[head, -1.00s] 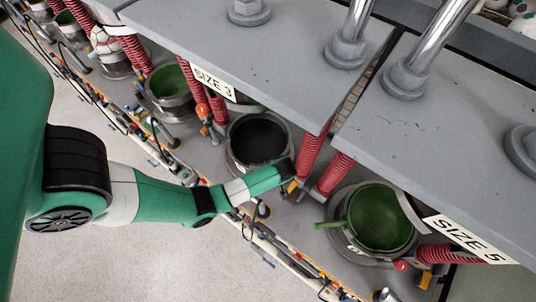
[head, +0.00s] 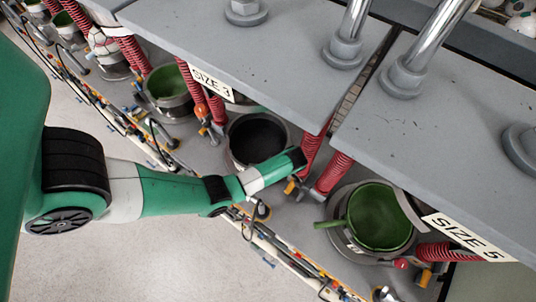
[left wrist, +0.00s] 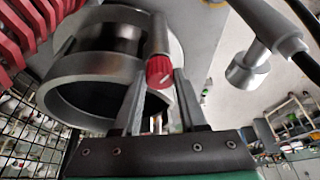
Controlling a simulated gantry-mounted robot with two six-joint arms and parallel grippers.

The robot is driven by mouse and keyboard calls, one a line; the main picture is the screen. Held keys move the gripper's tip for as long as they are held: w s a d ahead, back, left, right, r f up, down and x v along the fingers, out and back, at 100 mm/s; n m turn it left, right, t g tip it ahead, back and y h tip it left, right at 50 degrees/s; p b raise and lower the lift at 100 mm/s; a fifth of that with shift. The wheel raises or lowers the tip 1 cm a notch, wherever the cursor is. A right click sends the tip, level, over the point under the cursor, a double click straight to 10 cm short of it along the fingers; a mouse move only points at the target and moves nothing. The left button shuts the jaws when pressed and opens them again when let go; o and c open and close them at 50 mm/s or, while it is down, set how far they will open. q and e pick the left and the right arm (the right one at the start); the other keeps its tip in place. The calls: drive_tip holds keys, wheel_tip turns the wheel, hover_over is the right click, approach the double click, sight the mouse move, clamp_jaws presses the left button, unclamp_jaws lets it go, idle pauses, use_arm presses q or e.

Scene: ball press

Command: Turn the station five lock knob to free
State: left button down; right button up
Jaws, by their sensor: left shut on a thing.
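A red lock knob (left wrist: 159,70) with a white pointer line sits on the end of a grey metal cylinder in the left wrist view. The pointer line slants up to the right. My left gripper (left wrist: 160,92) is shut on this knob, one finger on each side. In the head view my left arm reaches in from the left, and its end (head: 284,167) is just right of the dark open cup (head: 257,139). The knob and fingertips are hidden there. My right gripper is not in view.
A green-lined cup (head: 379,218) stands to the right under the "SIZE 5" sign (head: 466,236), with another red knob (head: 401,264) beside it. Red coiled hoses (head: 332,174) rise close to my arm's end. Grey plates (head: 420,140) overhang the cups.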

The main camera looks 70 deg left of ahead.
use_arm(q)
drive_tip(key=shift+c, duration=2.2)
unclamp_jaws()
